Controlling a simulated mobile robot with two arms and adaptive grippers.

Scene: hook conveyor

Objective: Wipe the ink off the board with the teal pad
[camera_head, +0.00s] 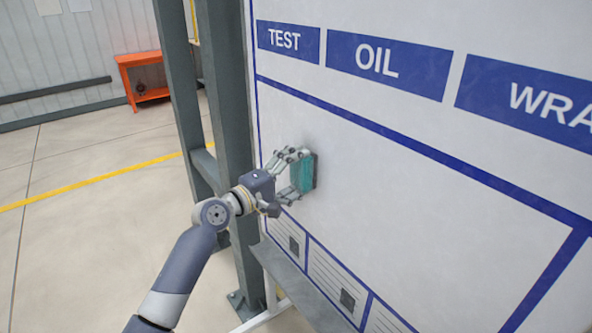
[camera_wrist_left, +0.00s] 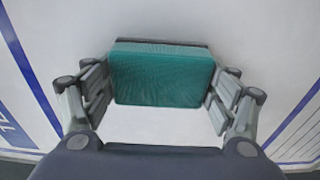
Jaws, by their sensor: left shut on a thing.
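The teal pad (camera_head: 307,174) is at the left part of the white board (camera_head: 400,215), with its dark face against or very close to the board surface. My left gripper (camera_head: 297,173) is shut on the pad. In the left wrist view the teal pad (camera_wrist_left: 162,76) sits between the two fingers of the left gripper (camera_wrist_left: 160,88). The board has blue header labels reading TEST, OIL and a cut-off WRA. No clear ink mark shows on the visible board; the area behind the pad is hidden. My right gripper is not in view.
A grey ledge (camera_head: 300,288) runs along the board's lower edge. Grey steel posts (camera_head: 228,130) stand just left of the board. An orange bench (camera_head: 145,78) stands far back on the left. The floor at left is clear.

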